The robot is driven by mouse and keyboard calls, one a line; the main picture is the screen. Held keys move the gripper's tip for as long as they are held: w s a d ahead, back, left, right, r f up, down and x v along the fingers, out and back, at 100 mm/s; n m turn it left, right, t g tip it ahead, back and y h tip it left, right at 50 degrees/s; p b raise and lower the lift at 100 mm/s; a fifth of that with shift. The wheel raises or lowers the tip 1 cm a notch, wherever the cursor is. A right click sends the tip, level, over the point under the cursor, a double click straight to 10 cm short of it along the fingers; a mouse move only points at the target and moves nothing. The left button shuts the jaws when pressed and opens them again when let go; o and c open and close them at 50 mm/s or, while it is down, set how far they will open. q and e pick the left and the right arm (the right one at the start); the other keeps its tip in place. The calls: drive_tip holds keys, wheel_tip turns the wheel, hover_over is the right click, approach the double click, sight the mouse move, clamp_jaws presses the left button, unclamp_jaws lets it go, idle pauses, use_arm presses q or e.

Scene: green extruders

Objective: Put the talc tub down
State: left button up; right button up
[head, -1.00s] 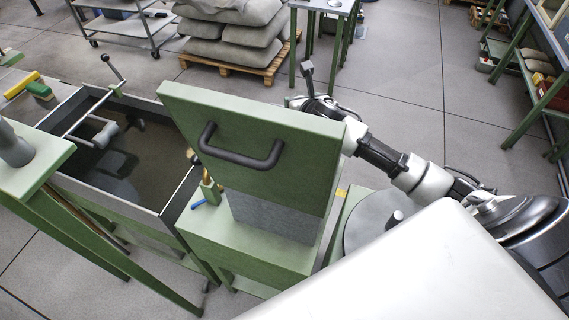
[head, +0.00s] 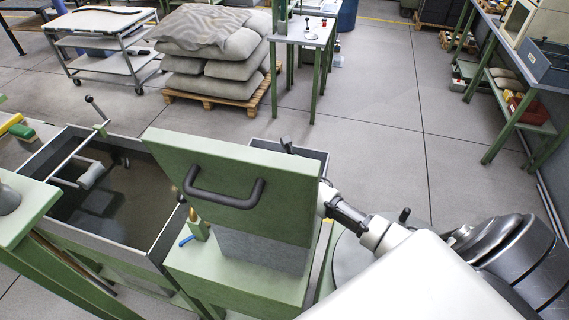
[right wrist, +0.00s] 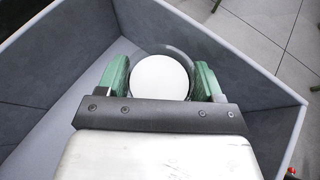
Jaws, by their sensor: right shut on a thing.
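The talc tub (right wrist: 160,78) shows in the right wrist view as a round white top. My right gripper (right wrist: 161,74) has its two green fingers shut on the tub's sides. The gripper and tub are over or inside a grey-walled bin (right wrist: 45,85); the floor of the bin shows at left. I cannot tell whether the tub touches the bottom. In the head view the bin's rim (head: 318,153) shows behind a green panel, which hides the tub and my right gripper. My left gripper is in neither view.
The upright green panel (head: 225,182) with a black handle stands in front of the bin. A tank of dark liquid (head: 125,205) is at left. Sacks on a pallet (head: 215,50) and a small green-legged table (head: 303,35) stand behind. Open floor lies at centre right.

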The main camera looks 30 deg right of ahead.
drive_tip(key=shift+f, duration=0.1)
drive_tip(key=o, duration=0.7)
drive_tip(key=shift+o, duration=0.2)
drive_tip(key=shift+s+a+r, duration=0.15)
drive_tip(key=shift+s+r, duration=0.15)
drive_tip(key=shift+s, duration=0.25)
drive_tip(key=b+v, duration=0.3)
drive_tip(key=v, duration=0.8)
drive_tip(key=shift+w, duration=0.15)
